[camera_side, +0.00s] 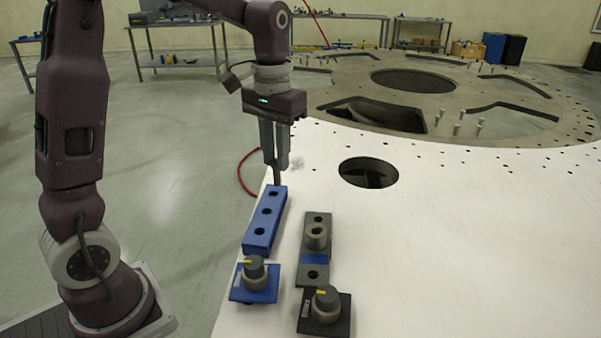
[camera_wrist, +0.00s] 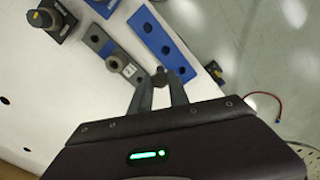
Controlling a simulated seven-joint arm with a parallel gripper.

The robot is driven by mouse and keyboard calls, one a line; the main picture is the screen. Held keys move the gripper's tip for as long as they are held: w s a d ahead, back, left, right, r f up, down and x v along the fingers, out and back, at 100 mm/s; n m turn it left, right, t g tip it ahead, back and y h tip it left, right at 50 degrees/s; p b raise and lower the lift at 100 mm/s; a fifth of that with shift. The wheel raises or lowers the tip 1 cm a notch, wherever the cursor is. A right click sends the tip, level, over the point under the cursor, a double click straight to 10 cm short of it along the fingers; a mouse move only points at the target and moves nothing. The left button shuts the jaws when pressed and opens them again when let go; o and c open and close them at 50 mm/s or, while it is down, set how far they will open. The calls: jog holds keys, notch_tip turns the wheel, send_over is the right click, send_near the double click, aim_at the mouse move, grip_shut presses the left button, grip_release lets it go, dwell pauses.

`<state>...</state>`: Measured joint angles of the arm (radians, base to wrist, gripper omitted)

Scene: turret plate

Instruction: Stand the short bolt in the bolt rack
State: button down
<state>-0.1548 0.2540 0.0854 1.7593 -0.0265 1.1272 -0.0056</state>
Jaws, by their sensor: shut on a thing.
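My gripper (camera_side: 277,165) is shut on a dark, slim bolt (camera_side: 277,177), whose lower part shows below the fingertips. In the wrist view the bolt (camera_wrist: 160,74) shows as a dark round end between the fingertips (camera_wrist: 158,86). How long it is cannot be told, since the fingers hide part of it. A blue block with three holes in a row (camera_side: 258,237), apparently the bolt rack, lies on the white table; it also shows in the wrist view (camera_wrist: 172,58). Its holes look empty. The bolt is just beyond the block's far end in the side view; contact cannot be told.
A grey plate with a blue band (camera_side: 312,274) lies to the right, bearing a grey collar (camera_side: 316,236). Nearer are a blue base (camera_side: 242,289) and a black base (camera_side: 338,318), each with a knob-like part. A round hole (camera_side: 369,172) opens in the white table (camera_side: 450,240).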

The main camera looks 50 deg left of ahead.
notch_tip(320, 180, down, 6)
jog(key=s+a, duration=0.1)
jog(key=s, duration=0.1)
jog(key=shift+r, duration=0.2)
jog(key=shift+s+a+f, duration=0.1)
jog(key=shift+s+f, duration=0.05)
jog(key=shift+f, duration=1.45)
dwell(2.8)
jog(key=c, duration=0.9)
grip_release()
jog(key=shift+o, duration=0.2)
jog(key=shift+r, duration=0.1)
notch_tip(320, 180, up, 7)
